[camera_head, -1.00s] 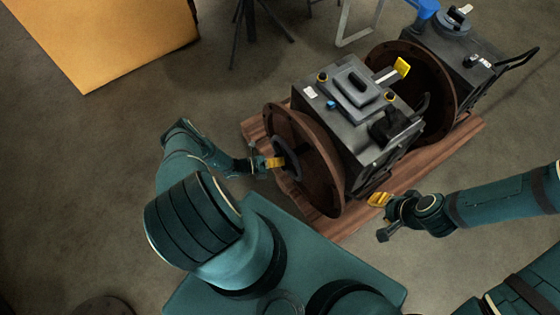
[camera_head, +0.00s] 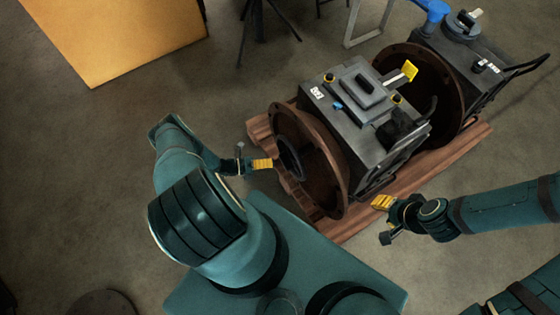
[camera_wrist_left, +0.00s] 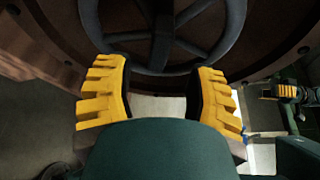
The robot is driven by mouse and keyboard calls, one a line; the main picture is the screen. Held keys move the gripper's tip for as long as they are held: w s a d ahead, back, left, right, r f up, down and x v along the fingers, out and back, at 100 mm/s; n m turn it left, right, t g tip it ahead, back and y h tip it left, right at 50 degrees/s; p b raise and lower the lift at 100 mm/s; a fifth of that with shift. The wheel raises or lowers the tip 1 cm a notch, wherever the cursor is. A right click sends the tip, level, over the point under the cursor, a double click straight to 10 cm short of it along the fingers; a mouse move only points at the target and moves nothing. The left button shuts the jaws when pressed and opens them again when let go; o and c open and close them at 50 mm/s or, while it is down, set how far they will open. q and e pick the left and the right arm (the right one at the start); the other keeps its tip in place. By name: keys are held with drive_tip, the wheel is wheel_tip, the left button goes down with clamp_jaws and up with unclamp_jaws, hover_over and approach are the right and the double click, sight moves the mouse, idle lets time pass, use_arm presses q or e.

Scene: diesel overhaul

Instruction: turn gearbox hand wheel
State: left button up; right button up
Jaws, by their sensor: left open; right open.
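The gearbox (camera_head: 360,105) is a dark grey block with a round rust-brown flange (camera_head: 318,170) facing my left arm. The dark hand wheel (camera_head: 289,158) sits at the flange's near face, mostly edge-on in the head view. In the left wrist view the wheel (camera_wrist_left: 164,66) shows its rim and spokes beyond my fingertips. My left gripper (camera_head: 262,165) is open, with yellow fingers pointing at the wheel; in the left wrist view its fingers (camera_wrist_left: 160,85) are spread and empty, just short of the rim. My right gripper (camera_head: 382,203) is open, beside the gearbox's near side, touching nothing visible.
The gearbox stands on a reddish wooden pallet (camera_head: 372,213) with a second grey unit (camera_head: 468,55) behind it. An orange-yellow panel (camera_head: 115,35) stands at upper left. The floor left of my left arm is clear.

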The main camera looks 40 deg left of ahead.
use_arm(q)
drive_tip(key=v, duration=0.5)
drive_tip(key=shift+s, duration=0.15)
idle(0.4)
